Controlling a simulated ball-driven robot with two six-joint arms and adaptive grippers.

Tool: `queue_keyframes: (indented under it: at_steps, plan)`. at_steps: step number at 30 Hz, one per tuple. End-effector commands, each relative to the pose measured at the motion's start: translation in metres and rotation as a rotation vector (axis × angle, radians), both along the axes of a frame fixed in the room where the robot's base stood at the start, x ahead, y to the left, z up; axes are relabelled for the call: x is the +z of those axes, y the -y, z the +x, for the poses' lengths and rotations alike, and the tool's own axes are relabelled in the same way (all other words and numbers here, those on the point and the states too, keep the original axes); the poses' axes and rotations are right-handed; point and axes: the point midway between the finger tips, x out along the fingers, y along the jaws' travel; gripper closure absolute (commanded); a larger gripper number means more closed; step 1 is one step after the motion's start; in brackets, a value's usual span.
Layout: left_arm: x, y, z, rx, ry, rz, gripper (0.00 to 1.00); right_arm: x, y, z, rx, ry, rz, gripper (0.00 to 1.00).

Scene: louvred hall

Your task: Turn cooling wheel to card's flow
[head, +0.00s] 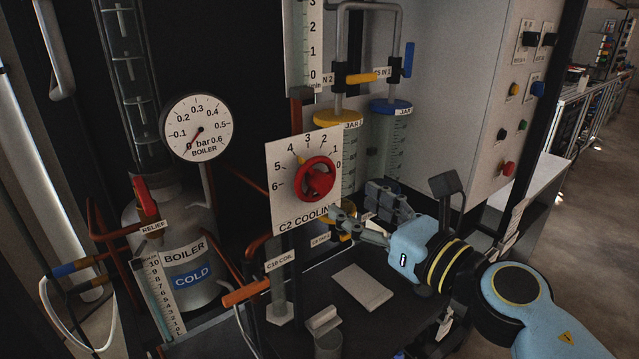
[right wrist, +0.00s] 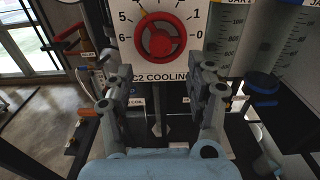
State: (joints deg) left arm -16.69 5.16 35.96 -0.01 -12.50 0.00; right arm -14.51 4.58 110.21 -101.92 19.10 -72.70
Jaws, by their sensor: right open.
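The red cooling wheel (head: 316,179) is mounted on an upright white plate (head: 284,206) marked "C2 COOLING", with numbers 0 to 6. A yellow pointer (head: 301,159) at the wheel's upper left points near 4. My right gripper (head: 366,211) is open and empty, to the lower right of the wheel and apart from it. In the right wrist view the wheel (right wrist: 160,37) appears above and beyond the gap between the open fingers (right wrist: 160,92). A pale flat card (head: 362,287) lies on the dark shelf; I cannot read any writing on it. My left gripper is out of view.
A boiler (head: 184,264) labelled COLD and its pressure gauge (head: 197,128) stand left of the plate. Two jars with a yellow lid (head: 337,117) and a blue lid (head: 390,105) stand behind it. A small stand (head: 323,320) is at the shelf's front. Copper pipes surround the boiler.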

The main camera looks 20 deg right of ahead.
Motion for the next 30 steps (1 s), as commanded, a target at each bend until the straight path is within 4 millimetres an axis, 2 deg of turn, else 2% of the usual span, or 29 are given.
queue_keyframes:
  at_steps: [1,4,15,20,30]
  plan:
    - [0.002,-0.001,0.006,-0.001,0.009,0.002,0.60,0.002,-0.002,0.006,-0.001,0.002,0.002,0.44]
    - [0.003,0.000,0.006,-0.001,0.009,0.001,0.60,0.002,-0.007,0.019,0.000,0.002,0.002,0.44]
    - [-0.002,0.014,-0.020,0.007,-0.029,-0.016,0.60,0.001,-0.025,0.068,0.001,0.002,0.002,0.44]
    - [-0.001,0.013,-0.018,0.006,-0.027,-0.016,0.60,0.000,-0.025,0.068,0.001,0.000,0.000,0.44]
    - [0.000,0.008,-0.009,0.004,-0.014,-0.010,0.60,0.001,-0.031,0.083,0.001,0.001,-0.001,0.44]
